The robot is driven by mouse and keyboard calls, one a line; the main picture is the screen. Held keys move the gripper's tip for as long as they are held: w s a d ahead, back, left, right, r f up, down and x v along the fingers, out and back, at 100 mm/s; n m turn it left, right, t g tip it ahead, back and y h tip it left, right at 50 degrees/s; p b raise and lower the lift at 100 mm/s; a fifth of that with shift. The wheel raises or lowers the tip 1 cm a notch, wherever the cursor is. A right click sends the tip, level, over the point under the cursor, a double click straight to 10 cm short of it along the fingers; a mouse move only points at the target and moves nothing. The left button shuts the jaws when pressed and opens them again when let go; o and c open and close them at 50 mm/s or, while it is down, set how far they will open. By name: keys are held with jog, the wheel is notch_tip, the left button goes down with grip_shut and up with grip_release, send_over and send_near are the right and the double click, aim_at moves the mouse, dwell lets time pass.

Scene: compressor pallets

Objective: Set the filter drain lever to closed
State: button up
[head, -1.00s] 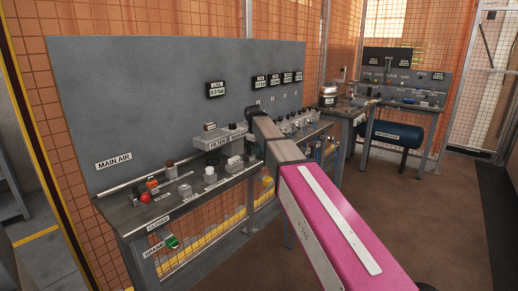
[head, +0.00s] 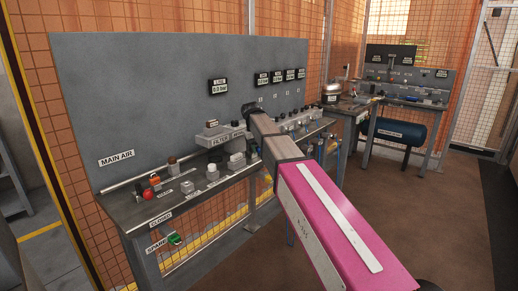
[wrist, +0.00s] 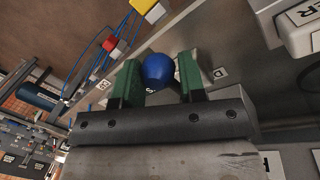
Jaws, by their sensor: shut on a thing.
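In the wrist view my gripper (wrist: 158,62) has its two green fingers on either side of a round blue knob (wrist: 158,74) and is shut on it. The knob appears to belong to the filter drain lever; its shaft is mostly hidden by the fingers and gripper body. Small white labels lie beside it, only partly readable. In the head view the grey filter block (head: 212,134) carries a FILTER label and sits on the bench, left of my arm's far end. My fingers and the blue knob are hidden there behind my arm. I cannot tell the lever's setting.
The grey bench (head: 150,214) holds a red knob (head: 148,194) and several fittings in front of a tall grey panel (head: 150,100). A green-handled part (head: 174,239) is at its front left. A second bench and blue tank (head: 397,132) stand at the back right. The floor at right is clear.

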jog(key=shift+w+a, duration=0.1)
jog(key=shift+w, duration=0.1)
jog(key=o, duration=0.9)
jog(key=shift+s, duration=0.1)
jog(key=r, duration=0.3)
jog(key=a+r, duration=0.1)
jog(key=r, duration=0.3)
jog(key=a+r, duration=0.1)
jog(key=r, duration=0.2)
jog(key=shift+s+r, duration=0.25)
jog(key=shift+r, duration=0.1)
jog(key=shift+s, duration=0.1)
